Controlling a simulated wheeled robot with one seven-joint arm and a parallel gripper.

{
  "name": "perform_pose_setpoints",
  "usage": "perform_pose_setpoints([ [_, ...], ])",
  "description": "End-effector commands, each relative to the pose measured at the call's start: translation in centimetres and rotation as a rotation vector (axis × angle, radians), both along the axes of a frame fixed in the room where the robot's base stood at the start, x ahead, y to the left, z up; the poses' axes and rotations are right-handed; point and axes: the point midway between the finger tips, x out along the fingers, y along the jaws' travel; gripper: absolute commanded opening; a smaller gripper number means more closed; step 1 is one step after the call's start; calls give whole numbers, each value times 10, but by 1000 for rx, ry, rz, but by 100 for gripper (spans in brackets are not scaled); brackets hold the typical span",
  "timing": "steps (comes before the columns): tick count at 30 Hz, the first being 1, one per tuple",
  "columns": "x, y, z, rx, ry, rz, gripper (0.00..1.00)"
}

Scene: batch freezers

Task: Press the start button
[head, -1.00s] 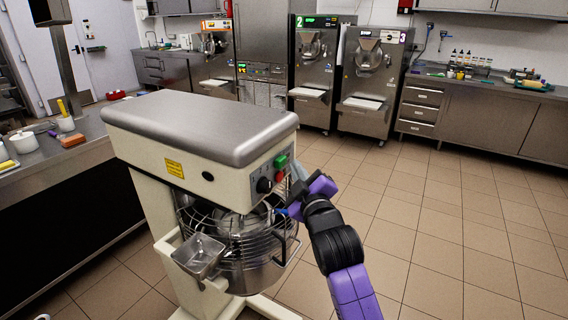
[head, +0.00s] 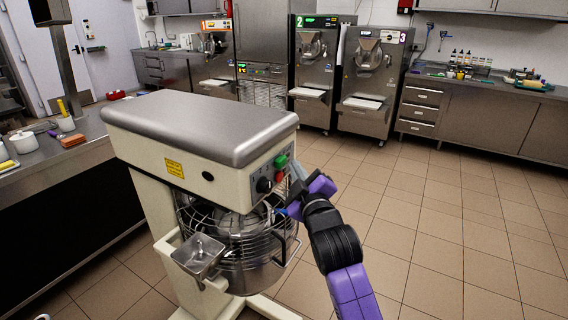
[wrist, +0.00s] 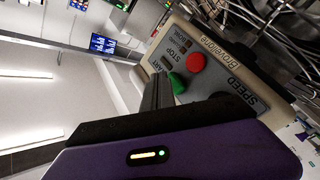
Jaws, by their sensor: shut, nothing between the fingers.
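The start button is the green button (head: 281,160) at the top of the control panel on the cream mixer (head: 160,158). In the wrist view the green button (wrist: 177,83) sits by the START label, with the red stop button (wrist: 195,62) beside it. My gripper (head: 295,184) is at the panel's right side, a little below the green button in the head view. In the wrist view my dark fingers (wrist: 158,90) are shut and empty, with their tips close beside the green button. I cannot tell whether they touch it.
A black speed knob (head: 264,185) is on the same panel. The wire guard and bowl (head: 245,262) are below it. A steel counter (head: 90,140) stands at the left. Freezers (head: 372,80) line the back wall. The tiled floor at the right is clear.

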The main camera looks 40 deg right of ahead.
Motion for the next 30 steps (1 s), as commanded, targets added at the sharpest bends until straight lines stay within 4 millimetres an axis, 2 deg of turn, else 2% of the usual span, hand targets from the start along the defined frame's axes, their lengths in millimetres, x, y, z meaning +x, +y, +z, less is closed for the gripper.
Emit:
perform_pose_setpoints([
  [6, 6, 3, 0, 1, 0, 1, 0],
  [30, 11, 4, 0, 0, -1, 1, 0],
])
